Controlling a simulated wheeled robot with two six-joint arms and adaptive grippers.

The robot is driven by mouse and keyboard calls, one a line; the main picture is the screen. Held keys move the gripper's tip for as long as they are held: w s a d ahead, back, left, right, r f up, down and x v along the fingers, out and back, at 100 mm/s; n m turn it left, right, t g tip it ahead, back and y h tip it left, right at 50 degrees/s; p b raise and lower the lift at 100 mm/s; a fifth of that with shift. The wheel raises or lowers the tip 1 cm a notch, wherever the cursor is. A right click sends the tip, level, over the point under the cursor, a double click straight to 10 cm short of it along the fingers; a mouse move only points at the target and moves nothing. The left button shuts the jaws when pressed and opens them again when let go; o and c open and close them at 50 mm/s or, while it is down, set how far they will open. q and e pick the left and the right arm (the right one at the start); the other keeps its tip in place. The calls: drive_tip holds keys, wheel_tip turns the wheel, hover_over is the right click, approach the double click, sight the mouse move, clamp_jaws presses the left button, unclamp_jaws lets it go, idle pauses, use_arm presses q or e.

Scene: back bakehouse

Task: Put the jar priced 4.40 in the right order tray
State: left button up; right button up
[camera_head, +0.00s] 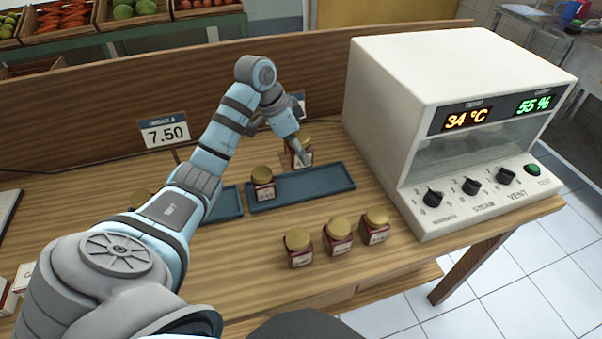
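The right order tray (325,182) is a shallow blue tray in the middle of the wooden table. A red jar with a gold lid (263,190) stands at its left end. My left gripper (304,155) is at another gold-lidded jar (293,160), at the tray's back edge. The finger covers part of this jar, and I cannot tell whether it is gripped or whether it stands on the table. Three similar jars, a left one (300,256), a middle one (338,243) and a right one (376,234), stand in front of the tray. Jar labels are too small to read. My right gripper is out of view.
The left tray (230,203) is partly hidden by my arm, with a jar lid (140,197) beside the arm. A 7.50 price card (164,132) is on the back board; another is mostly hidden. A white oven-like box (420,85) stands right.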

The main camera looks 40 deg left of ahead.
sight(289, 155)
use_arm(q)
wheel_tip(289, 155, down, 8)
drive_tip(key=shift+s+d+r+b, duration=0.1)
drive_tip(key=shift+r+b, duration=0.05)
drive_tip(key=shift+b, duration=0.15)
drive_tip(key=shift+f, duration=0.35)
drive_tip(key=o, duration=1.3)
drive_tip(key=shift+o, duration=0.2)
drive_tip(key=p+v, duration=0.1)
drive_tip(key=v, duration=1.1)
drive_tip(key=shift+r, duration=0.1)
